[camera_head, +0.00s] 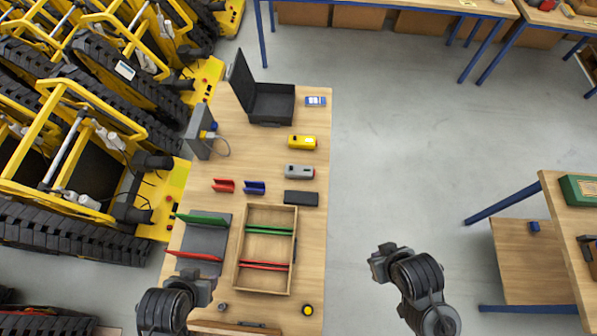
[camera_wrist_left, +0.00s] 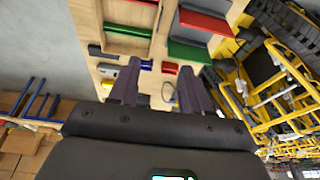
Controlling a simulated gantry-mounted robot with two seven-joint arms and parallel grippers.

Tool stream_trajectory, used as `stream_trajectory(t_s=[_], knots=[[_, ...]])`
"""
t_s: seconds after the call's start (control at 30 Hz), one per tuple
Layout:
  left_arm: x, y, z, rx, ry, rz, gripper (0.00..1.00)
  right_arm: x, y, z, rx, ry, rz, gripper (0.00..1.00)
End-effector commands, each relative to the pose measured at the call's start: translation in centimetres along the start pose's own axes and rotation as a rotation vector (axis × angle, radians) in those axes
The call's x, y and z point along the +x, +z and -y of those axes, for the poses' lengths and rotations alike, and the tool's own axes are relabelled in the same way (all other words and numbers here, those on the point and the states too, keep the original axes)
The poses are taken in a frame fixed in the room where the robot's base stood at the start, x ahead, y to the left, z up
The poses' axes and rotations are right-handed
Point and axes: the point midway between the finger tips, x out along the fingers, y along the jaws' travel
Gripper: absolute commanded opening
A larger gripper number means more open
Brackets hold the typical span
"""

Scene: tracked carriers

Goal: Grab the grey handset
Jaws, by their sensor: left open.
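The grey handset (camera_head: 300,171) lies on the wooden table (camera_head: 315,230), between a yellow handset (camera_head: 302,142) and a black block (camera_head: 301,198). A small grey shape left of the fingers in the left wrist view (camera_wrist_left: 108,71) looks like the same handset. My left gripper (camera_head: 203,287) is at the near left of the table, well short of the handset. Its two fingers are apart with nothing held between them in the left wrist view (camera_wrist_left: 160,88). My right gripper (camera_head: 380,262) is over the floor right of the table; its jaws are too small to read.
A wooden tray (camera_head: 240,248) with green and red strips and a grey panel (camera_head: 206,240) lie on the near table. Red (camera_head: 223,185) and blue (camera_head: 255,187) holders sit left of the handset. An open black case (camera_head: 271,104) stands at the back.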

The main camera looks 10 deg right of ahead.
Motion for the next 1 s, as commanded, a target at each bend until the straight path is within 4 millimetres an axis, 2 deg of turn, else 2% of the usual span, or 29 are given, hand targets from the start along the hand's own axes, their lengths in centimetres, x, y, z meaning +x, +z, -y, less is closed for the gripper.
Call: stream_trajectory(t_s=[0.27, 0.37, 0.6, 0.9, 1.0], knots=[[-0.01, 0.0, 0.0, 0.0, 0.0, 0.0, 0.48, 0.01, 0.02, 0.01, 0.0, 0.0, 0.001, 0.0], [-0.01, 0.0, 0.0, 0.0, 0.0, 0.0, 0.6, 0.01, 0.02, 0.01, 0.0, 0.0, 0.001, 0.0], [-0.01, 0.0, 0.0, 0.0, 0.0, 0.0, 0.97, 0.01, 0.02, 0.0, 0.0, 0.0, 0.0, 0.0], [0.03, -0.01, 0.0, -0.006, 0.0, 0.0, 0.98, 0.01, 0.02, -0.01, 0.0, 0.0, 0.0, 0.0], [0.01, -0.56, 0.0, -0.017, 0.0, -0.029, 0.98, 0.01, 0.01, -0.01, 0.0, 0.0, 0.0, 0.0]])
